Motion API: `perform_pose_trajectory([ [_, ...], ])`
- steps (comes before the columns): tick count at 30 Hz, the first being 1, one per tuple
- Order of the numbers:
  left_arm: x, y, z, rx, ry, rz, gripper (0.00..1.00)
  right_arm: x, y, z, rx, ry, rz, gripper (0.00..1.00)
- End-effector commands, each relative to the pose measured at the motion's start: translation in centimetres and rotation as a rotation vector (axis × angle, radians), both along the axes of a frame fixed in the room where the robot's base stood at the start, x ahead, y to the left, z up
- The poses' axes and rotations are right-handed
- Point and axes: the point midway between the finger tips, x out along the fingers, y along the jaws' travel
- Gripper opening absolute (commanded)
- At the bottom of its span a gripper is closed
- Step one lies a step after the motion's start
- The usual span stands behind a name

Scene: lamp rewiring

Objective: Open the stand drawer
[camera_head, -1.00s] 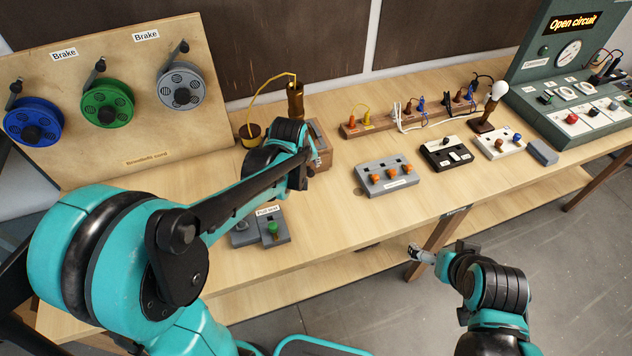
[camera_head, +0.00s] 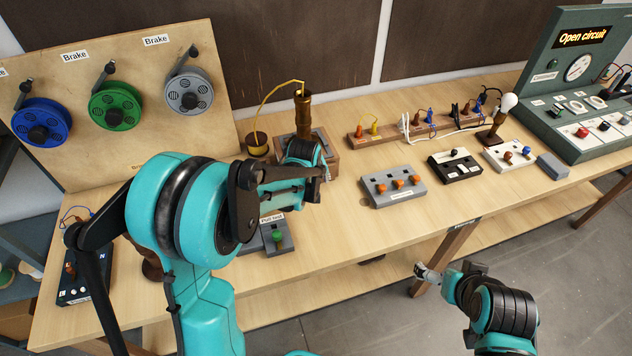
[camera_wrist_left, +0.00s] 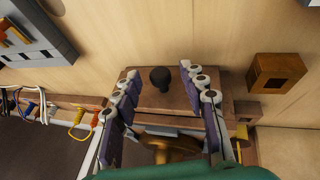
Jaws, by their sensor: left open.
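The wooden stand (camera_head: 332,163) is a brown box on the bench with a brass column (camera_head: 304,112) rising from it. My left forearm and gripper hide most of its front in the head view. In the left wrist view, the stand (camera_wrist_left: 145,100) carries a dark round knob (camera_wrist_left: 160,78). My left gripper (camera_head: 324,176) is at the stand's front. In the wrist view its open fingers (camera_wrist_left: 158,74) lie to either side of the knob, with visible gaps. No drawer gap shows. My right gripper (camera_head: 426,273) is off the bench's front edge; its jaws are too small to read.
A grey panel with orange knobs (camera_head: 394,187) and a black switch box (camera_head: 455,165) lie right of the stand. A pull-test block (camera_head: 277,235) is in front. A yellow cord (camera_head: 270,95) arches from the column to a brown cup (camera_head: 257,145). Cord reels (camera_head: 116,106) hang behind left.

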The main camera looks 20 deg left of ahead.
Motion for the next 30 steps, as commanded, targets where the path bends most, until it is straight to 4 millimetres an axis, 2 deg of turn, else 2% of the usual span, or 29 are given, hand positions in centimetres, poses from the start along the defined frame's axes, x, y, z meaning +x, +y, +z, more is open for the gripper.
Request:
perform_pose_trajectory([
  [1, 0.0, 0.0, 0.0, 0.0, 0.0, 0.0, 0.42, 0.0, 0.0, 0.0, 0.0, 0.0, 0.0, 1.0],
  [6, 0.0, 0.0, 0.0, 0.0, 0.0, 0.0, 0.0, 0.0, 0.0, 0.0, 0.0, 0.0, 0.0, 1.0],
  [14, -0.7, -0.5, 0.1, 0.0, 0.001, -0.002, 0.0, 0.0, 0.0, 0.0, 0.0, 0.0, 0.0, 1.0],
  [17, -2.4, -1.8, 0.1, 0.001, 0.0, -0.004, 0.0, 0.0, 0.0, 0.0, 0.0, 0.0, 0.0, 1.0],
  [24, -8.1, -5.6, 0.1, 0.0, 0.001, -0.005, 0.0, 0.0, 0.0, 0.2, 0.0, 0.0, 0.0, 1.0],
  [30, -10.6, -7.2, 0.1, 0.0, 0.0, -0.002, 0.0, 0.0, 0.0, 0.3, 0.0, 0.0, 0.0, 1.0],
])
